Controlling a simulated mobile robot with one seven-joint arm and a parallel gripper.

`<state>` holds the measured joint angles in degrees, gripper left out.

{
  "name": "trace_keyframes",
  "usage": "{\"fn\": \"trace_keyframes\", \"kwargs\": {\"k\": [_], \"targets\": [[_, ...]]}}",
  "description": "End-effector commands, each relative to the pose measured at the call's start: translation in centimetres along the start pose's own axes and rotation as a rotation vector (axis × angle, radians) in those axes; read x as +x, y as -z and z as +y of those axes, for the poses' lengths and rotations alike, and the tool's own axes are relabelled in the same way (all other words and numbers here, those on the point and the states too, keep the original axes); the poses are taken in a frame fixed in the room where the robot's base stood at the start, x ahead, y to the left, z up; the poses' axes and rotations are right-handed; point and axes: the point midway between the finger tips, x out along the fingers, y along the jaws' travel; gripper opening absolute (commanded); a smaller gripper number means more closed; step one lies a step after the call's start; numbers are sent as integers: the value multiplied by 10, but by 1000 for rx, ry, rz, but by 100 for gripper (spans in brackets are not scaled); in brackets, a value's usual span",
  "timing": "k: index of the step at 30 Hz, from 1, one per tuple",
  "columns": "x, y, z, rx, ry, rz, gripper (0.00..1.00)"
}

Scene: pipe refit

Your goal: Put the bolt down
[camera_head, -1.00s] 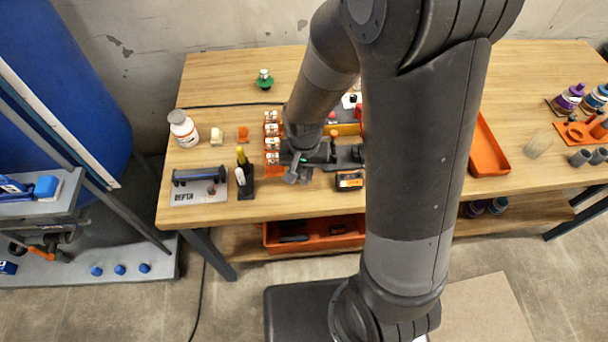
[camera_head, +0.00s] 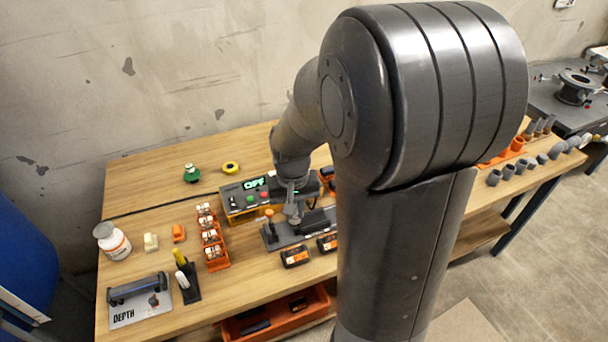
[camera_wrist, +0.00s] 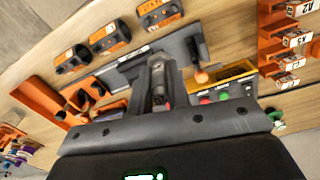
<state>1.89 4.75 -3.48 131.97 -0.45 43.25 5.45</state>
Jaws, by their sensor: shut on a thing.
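My gripper (camera_head: 294,212) points down above the dark grey fixture plate (camera_head: 288,236) at the middle of the bench. In the wrist view my gripper (camera_wrist: 158,80) has its fingers close together over the same plate. They are shut on a small dark thing (camera_wrist: 158,96), which I take to be the bolt. Most of it is hidden between the fingers, and its head and thread cannot be made out. Whether it touches the plate cannot be told.
A control box reading OFF (camera_head: 255,184) stands just behind my gripper. An orange rack of labelled white parts (camera_head: 213,244) is to the left. Two orange-black boxes, one of them here (camera_head: 295,257), lie in front. Bare wood (camera_head: 150,205) shows at the back left.

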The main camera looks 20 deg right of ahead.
Motion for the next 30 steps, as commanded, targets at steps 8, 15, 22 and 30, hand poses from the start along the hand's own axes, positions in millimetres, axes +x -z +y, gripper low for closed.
{"fn": "trace_keyframes", "kwargs": {"k": [8,15,22,30], "targets": [[-10,112,45,22,-10,-2,0],[-8,193,100,39,-10,-5,0],[1,254,165,59,-1,-5,0],[10,288,220,76,8,-2,0]]}}
